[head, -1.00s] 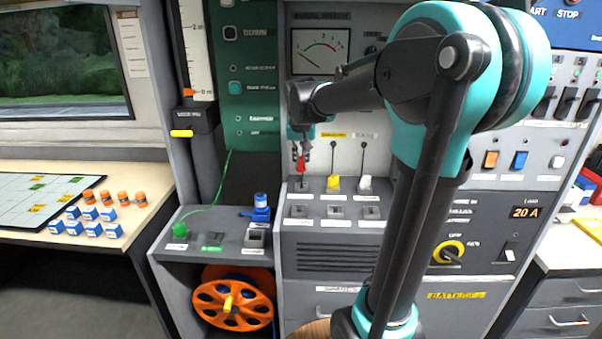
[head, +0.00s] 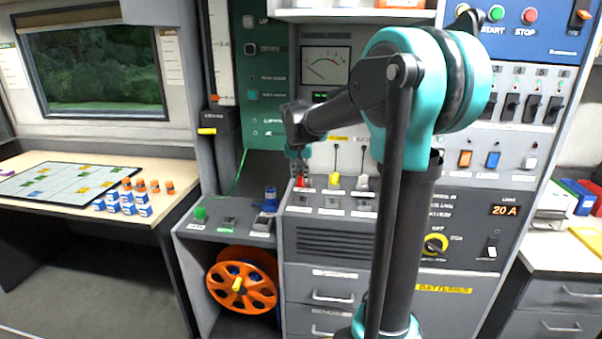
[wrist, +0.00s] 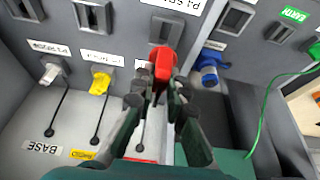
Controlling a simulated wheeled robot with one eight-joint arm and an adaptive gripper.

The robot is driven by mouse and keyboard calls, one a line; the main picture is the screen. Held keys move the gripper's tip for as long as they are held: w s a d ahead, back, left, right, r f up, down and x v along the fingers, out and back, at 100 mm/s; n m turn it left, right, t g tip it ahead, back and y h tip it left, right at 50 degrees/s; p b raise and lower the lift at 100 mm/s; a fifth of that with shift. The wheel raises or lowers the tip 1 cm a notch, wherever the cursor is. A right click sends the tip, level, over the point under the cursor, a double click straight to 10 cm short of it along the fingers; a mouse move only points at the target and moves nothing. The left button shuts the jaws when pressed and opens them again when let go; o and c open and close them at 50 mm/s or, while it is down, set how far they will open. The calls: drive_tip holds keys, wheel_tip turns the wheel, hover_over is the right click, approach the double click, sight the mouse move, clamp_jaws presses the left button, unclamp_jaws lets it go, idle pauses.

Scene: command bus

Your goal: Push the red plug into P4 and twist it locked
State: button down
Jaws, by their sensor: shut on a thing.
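The red plug (head: 302,181) is at the left end of the sloped socket panel, level with the yellow plug, in the head view. My gripper (head: 298,160) is shut on it from above. In the wrist view the red plug (wrist: 163,62) stands out past my gripper's fingertips (wrist: 158,100). A dark socket (wrist: 167,20) lies just beyond it, by a white label that seems to begin with P4. The plug and fingers hide the spot under the plug. I cannot tell if it is seated or how far it is turned.
A yellow plug (wrist: 100,80) and a white plug (wrist: 52,72) sit in sockets beside it, with dark cords. A blue plug (head: 270,197) and a green plug (head: 200,214) stand on the lower ledge to the left. An orange cable reel (head: 241,280) is below.

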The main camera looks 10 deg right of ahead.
sight(301, 184)
drive_tip(key=shift+f, duration=1.9)
drive_tip(key=shift+f, duration=0.95)
idle(0.5)
drive_tip(key=m+g+h, duration=0.1)
drive_tip(key=m, duration=0.3)
idle(0.4)
drive_tip(key=shift+m+h, duration=0.4)
drive_tip(key=shift+m, duration=0.2)
drive_tip(key=m+g, duration=0.1)
drive_tip(key=m, duration=0.1)
drive_tip(key=shift+m+h, duration=0.3)
drive_tip(key=shift+m, duration=0.1)
drive_tip(key=shift+m+g, duration=0.4)
drive_tip(key=shift+m, duration=0.6)
